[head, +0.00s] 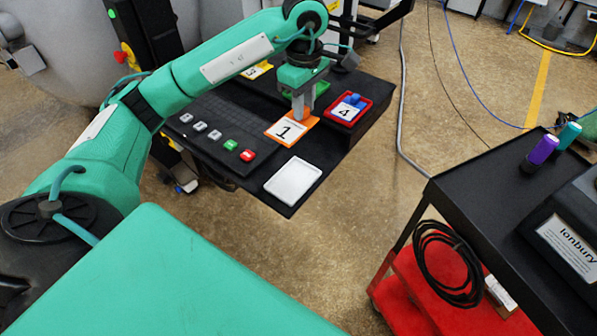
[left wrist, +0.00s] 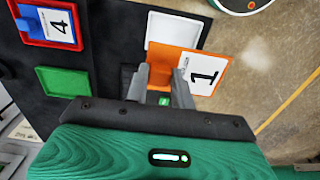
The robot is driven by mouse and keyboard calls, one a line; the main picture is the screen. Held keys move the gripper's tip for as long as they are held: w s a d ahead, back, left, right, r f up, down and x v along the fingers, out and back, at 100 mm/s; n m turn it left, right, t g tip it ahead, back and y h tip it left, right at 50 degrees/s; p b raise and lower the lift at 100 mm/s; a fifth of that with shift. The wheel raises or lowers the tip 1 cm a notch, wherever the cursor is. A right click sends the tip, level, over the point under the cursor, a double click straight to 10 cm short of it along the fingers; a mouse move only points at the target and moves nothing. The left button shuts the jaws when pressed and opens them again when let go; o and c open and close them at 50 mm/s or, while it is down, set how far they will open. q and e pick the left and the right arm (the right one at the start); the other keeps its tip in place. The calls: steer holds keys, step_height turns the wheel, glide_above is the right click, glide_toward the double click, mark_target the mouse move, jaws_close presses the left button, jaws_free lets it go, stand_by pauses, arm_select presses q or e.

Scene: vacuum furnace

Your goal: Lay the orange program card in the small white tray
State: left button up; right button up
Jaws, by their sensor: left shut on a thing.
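The orange program card (head: 285,131) bears a white label with a black 1. My left gripper (head: 299,112) is shut on its edge, and the fingers point down. In the left wrist view the card (left wrist: 204,72) shows between and beyond the fingers of the gripper (left wrist: 163,85), partly in front of the white tray. The small white tray (head: 293,181) lies empty on the black panel's front part, below the card in the head view. It also shows in the left wrist view (left wrist: 174,29). My right gripper is in neither view.
A red tray (head: 348,109) with a card marked 4 and a blue piece sits right of the gripper. A green tray (head: 317,91) lies behind it. Several buttons (head: 231,145) line the black panel (head: 318,164). A black cart (head: 480,195) stands at the right.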

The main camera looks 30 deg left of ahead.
arm_select(q)
step_height(320, 180, down, 15)
steer(key=p, duration=0.4)
steer(key=shift+w+a+r, duration=0.15)
step_height(320, 180, down, 4)
steer(key=shift+f+p, duration=0.15)
steer(key=shift+p, duration=0.75)
steer(key=shift+f, duration=0.15)
steer(key=shift+f+b, duration=0.15)
steer(key=shift+b, duration=0.15)
steer(key=o, duration=1)
steer(key=shift+c, duration=0.2)
